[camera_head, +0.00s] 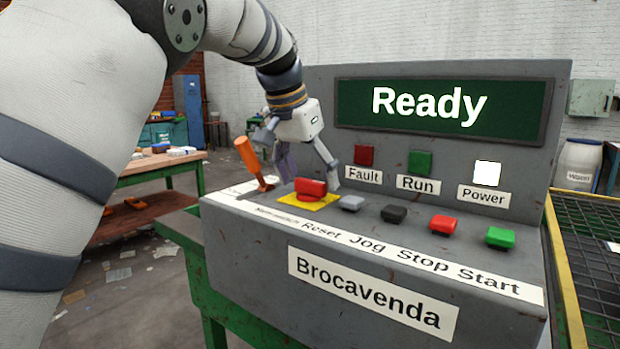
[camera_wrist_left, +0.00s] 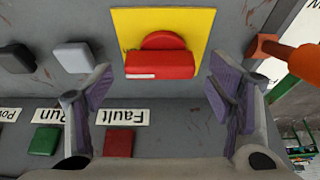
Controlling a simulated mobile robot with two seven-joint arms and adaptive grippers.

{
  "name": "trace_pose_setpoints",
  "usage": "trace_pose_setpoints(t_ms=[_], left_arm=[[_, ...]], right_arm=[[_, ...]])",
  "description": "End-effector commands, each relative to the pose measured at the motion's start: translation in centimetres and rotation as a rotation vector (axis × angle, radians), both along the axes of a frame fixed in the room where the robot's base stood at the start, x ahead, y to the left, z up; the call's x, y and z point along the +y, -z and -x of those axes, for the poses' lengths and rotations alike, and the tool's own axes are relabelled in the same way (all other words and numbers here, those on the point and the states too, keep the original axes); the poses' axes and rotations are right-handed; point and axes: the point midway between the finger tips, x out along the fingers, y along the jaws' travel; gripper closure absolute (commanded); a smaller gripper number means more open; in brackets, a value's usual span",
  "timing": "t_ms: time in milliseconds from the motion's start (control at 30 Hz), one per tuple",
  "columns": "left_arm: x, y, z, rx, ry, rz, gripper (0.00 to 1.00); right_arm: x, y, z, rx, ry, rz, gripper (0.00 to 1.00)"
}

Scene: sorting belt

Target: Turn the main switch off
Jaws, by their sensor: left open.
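The main switch is a red rotary knob (camera_head: 310,188) on a yellow plate (camera_head: 322,203), at the left of the control panel's sloped top. In the left wrist view the red knob (camera_wrist_left: 160,65) has a bar lying across the picture, with a pale mark along its edge, on the yellow plate (camera_wrist_left: 197,20). My left gripper (camera_head: 306,172) is open above and behind the knob. In the left wrist view its purple-padded fingers (camera_wrist_left: 158,92) are spread to either side of the knob, with gaps and no visible contact. My right gripper is not in view.
An orange-handled lever (camera_head: 248,157) stands just left of the knob, close to one finger. Grey, black, red and green buttons (camera_head: 350,203) run to the right. The display (camera_head: 440,108) reads "Ready"; the Power lamp (camera_head: 487,173) glows white.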

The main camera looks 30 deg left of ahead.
Motion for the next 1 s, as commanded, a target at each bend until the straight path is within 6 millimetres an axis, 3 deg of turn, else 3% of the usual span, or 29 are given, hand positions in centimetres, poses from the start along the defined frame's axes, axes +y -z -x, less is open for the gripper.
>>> trace_pose_setpoints(t_ms=[367, 567, 1000], left_arm=[[-0.01, 0.77, -0.34, -0.003, -0.001, 0.000, 0.27], [-0.02, 0.76, -0.33, -0.003, 0.000, -0.001, 0.73], [-0.07, 0.81, -0.34, -0.001, -0.081, 0.000, 0.73]], right_arm=[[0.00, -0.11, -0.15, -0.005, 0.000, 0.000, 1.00], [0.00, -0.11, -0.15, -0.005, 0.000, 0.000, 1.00], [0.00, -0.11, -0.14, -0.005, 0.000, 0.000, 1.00]])
